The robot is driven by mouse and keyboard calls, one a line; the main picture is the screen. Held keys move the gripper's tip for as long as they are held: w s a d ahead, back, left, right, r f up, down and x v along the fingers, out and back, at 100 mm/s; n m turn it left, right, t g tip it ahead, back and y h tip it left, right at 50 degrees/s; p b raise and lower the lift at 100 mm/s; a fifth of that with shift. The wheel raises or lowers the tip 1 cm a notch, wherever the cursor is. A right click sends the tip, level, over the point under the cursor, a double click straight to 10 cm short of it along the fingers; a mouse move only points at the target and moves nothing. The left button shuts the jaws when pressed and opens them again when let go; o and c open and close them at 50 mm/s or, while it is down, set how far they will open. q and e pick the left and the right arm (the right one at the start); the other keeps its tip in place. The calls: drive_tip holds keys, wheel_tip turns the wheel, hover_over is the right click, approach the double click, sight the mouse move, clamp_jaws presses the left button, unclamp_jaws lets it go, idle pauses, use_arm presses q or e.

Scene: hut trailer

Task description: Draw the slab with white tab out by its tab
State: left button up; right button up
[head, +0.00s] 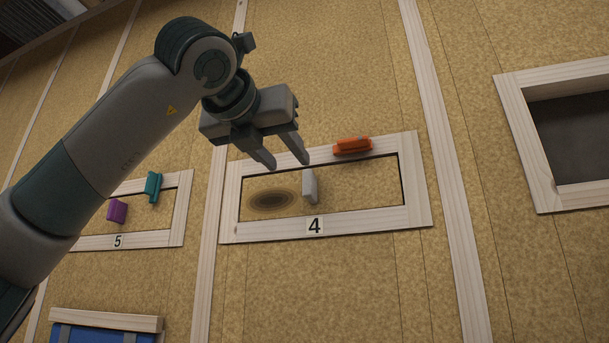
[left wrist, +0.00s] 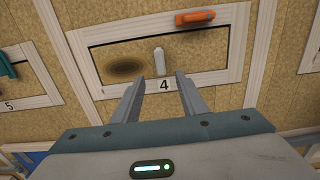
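The slab with white tab (head: 371,195) is a tan panel set in a pale wooden frame (head: 415,208) marked 4. Its white tab (head: 309,186) stands out near the middle, and a dark oval knot is left of it. The tab also shows in the left wrist view (left wrist: 159,61), ahead of and between my fingers. My left gripper (head: 290,165) is open and empty, in the picture just above and left of the tab, apart from it. My right gripper is not in view.
An orange catch (head: 352,146) sits on the top rail of frame 4. At left, frame 5 (head: 178,225) has a purple tab (head: 117,211) and a teal catch (head: 153,187). A dark framed opening (head: 570,130) is at right. A blue panel (head: 95,334) is at lower left.

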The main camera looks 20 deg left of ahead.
sight(307, 182)
use_arm(q)
drive_tip(key=w+p, duration=0.3)
drive_tip(key=w, duration=0.5)
drive_tip(key=shift+w+d+r, duration=0.1)
drive_tip(key=shift+w+r, duration=0.05)
drive_tip(key=shift+w, duration=0.15)
drive_tip(key=shift+w+d+p, duration=0.1)
drive_tip(key=shift+w+p, duration=0.25)
drive_tip(key=shift+w, duration=1.05)
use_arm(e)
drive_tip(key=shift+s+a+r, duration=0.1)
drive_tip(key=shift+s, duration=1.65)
use_arm(q)
clamp_jaws()
